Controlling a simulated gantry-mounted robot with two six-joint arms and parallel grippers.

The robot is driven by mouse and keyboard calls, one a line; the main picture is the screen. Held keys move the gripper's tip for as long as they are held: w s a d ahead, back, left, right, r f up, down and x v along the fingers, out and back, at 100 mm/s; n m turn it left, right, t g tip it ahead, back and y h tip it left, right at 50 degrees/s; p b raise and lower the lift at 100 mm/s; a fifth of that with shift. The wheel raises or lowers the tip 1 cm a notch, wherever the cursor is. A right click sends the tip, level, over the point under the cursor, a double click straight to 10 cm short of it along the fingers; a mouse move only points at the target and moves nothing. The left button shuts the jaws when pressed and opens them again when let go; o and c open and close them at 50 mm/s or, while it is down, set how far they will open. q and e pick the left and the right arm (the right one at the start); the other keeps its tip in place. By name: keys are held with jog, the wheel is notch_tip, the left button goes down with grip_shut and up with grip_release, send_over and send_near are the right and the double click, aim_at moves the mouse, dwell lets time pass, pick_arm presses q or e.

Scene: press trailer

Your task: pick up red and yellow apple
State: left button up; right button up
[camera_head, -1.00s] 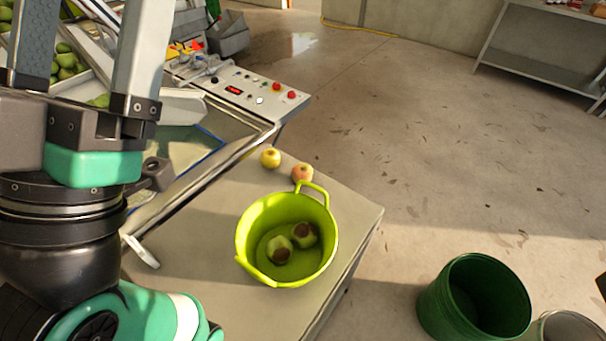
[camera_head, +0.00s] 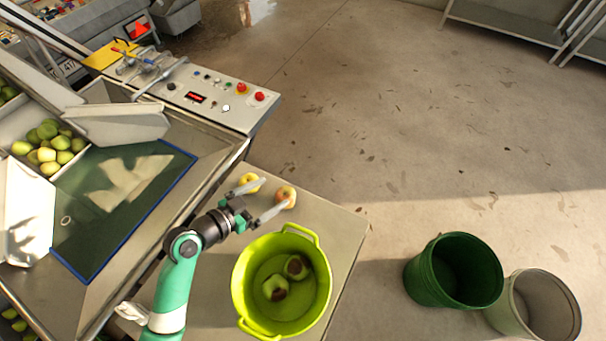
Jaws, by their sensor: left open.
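A red and yellow apple (camera_head: 287,194) sits on the grey table near its back edge. A yellower apple (camera_head: 249,181) sits to its left. My left gripper (camera_head: 276,192) reaches in from the lower left, its two fingers spread and empty. One fingertip overlaps the near side of the red and yellow apple; the other finger crosses in front of the yellower apple. I cannot tell whether either finger touches an apple. My right gripper is not in view.
A lime-green bucket (camera_head: 243,309) holding two apples with dark patches stands on the table just below the gripper. A sorting machine with a control panel (camera_head: 216,97) and green apples (camera_head: 47,148) is at left. Green (camera_head: 417,283) and grey (camera_head: 562,330) bins stand on the floor at right.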

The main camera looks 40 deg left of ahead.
pick_arm(q)
jog(key=s, duration=0.2)
jog(key=b, duration=0.4)
send_near(278, 202)
jog(key=shift+n+y, duration=0.4)
jog(key=x, duration=0.4)
jog(key=shift+w+d, duration=0.1)
jog(key=shift+d, duration=0.2)
jog(key=shift+x, duration=1)
jog(key=shift+w, duration=0.35)
jog(key=shift+w+f, duration=0.15)
jog(key=shift+f, duration=0.05)
jog(key=b+x, duration=0.1)
jog(key=x, duration=0.3)
jog(key=shift+w+b, duration=0.3)
jog(key=shift+s, duration=0.1)
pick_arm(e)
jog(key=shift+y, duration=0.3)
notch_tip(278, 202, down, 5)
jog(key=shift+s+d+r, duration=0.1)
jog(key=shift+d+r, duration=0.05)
